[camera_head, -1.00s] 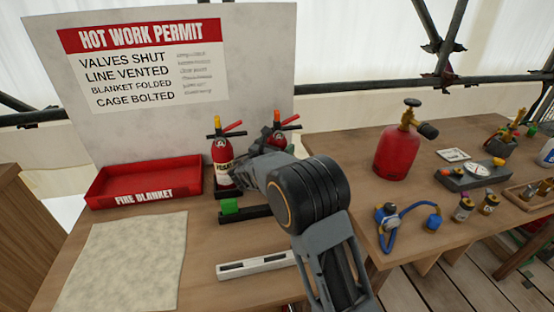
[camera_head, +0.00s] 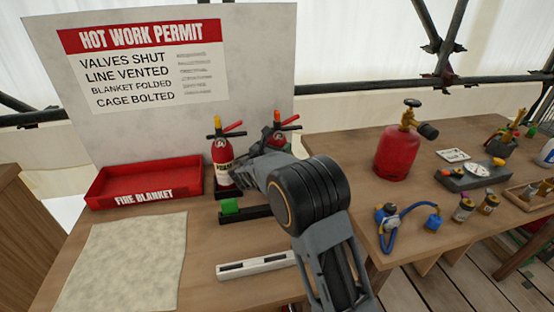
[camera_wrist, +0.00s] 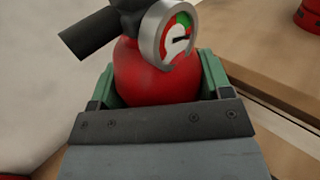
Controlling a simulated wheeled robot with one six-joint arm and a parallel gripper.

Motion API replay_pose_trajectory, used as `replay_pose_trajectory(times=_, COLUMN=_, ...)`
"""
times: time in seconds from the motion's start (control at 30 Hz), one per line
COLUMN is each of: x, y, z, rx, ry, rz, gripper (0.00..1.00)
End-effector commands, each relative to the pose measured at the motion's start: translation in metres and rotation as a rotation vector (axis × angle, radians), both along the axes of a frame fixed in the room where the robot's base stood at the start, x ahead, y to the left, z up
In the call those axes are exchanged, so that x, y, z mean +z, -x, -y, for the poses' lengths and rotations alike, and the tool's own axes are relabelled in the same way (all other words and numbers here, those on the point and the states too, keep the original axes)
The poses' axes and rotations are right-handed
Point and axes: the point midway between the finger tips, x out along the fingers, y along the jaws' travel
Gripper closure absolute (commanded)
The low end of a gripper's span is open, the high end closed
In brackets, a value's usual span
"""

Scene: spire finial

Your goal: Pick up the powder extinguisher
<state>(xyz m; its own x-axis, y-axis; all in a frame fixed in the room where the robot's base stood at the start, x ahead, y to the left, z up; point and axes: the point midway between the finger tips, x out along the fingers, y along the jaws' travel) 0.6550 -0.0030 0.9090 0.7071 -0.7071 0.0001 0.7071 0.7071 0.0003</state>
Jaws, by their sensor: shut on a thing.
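Two red extinguishers stand side by side behind the work table's front part in the head view. The left extinguisher (camera_head: 222,152) has a white label that appears to read FOAM. The right extinguisher (camera_head: 277,137) is mostly hidden behind my arm, and its label is not visible. My gripper (camera_wrist: 158,82) is shut on this right extinguisher. In the wrist view its red body (camera_wrist: 150,65) sits between the green fingers, with a round pressure gauge and a black nozzle above. The head view does not show whether its base touches the table.
A red fire blanket tray (camera_head: 145,197) lies left, before the permit board (camera_head: 250,70). A black holder with a green block (camera_head: 230,206) and a white bar (camera_head: 255,265) lie in front. A red gas cylinder (camera_head: 396,153) stands right, with a blue-strapped item (camera_head: 395,228) nearby.

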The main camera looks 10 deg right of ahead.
Motion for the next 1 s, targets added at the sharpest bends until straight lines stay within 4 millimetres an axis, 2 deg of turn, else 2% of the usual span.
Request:
replay_pose_trajectory(times=0.03, x=0.0, y=0.0, z=0.0, rx=0.0, ry=0.0, rz=0.0, gripper=0.74)
replay_pose_trajectory(times=0.3, x=0.0, y=0.0, z=0.0, rx=0.001, ry=0.001, rz=-0.001, gripper=1.0)
replay_pose_trajectory(times=0.73, x=0.01, y=0.0, z=0.0, rx=0.0, ry=0.001, rz=0.007, gripper=1.0)
replay_pose_trajectory(times=1.0, x=0.039, y=0.001, z=0.0, rx=-0.001, ry=0.001, rz=0.011, gripper=1.0)
